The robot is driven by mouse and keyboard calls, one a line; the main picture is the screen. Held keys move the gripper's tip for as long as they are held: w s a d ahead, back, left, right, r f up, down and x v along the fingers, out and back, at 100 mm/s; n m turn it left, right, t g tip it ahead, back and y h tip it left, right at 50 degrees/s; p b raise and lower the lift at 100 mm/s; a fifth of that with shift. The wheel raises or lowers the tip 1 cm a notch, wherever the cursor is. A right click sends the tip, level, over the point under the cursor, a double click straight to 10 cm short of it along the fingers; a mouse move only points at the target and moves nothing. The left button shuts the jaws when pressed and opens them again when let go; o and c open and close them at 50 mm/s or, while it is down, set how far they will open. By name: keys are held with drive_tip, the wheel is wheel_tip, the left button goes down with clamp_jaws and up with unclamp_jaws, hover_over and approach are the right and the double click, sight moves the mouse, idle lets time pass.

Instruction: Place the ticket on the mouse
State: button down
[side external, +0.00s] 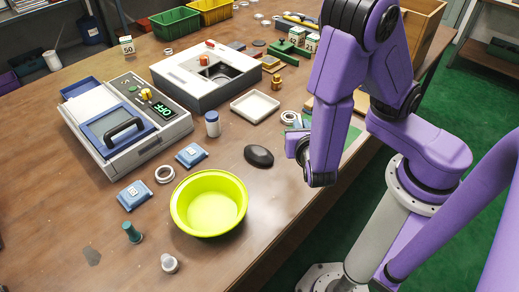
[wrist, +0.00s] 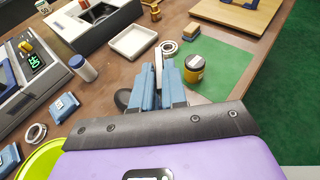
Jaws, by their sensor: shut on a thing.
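The black mouse (side external: 259,156) lies on the brown table, right of the blue packets and above the yellow-green bowl. In the wrist view the mouse (wrist: 122,98) shows just left of my fingers, partly hidden by them. My gripper (wrist: 160,76) has its blue fingers shut on a thin whitish piece, seen edge-on, which appears to be the ticket (wrist: 158,58). It sticks up past the fingertips and is to the right of the mouse in that view. In the side view my arm hides the fingers and the ticket.
The yellow-green bowl (side external: 208,203) stands near the mouse. A white tray (side external: 255,107) lies behind it. A dark jar with a yellow band (wrist: 194,68) stands on a green mat (wrist: 225,72) right of my fingers. Blue packets (side external: 191,155) and a white ring (side external: 165,174) lie left.

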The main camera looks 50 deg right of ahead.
drive_tip(key=w+a+n+t+y, duration=0.3)
drive_tip(key=w+n+y, duration=0.15)
drive_tip(key=w, duration=0.55)
hover_over(262, 156)
drive_tip(key=shift+y, duration=0.25)
drive_tip(key=shift+f, duration=4.4)
drive_tip(key=shift+f, duration=0.2)
drive_tip(key=c, duration=1.2)
unclamp_jaws()
drive_tip(key=shift+o, duration=0.2)
drive_tip(key=shift+r, duration=0.1)
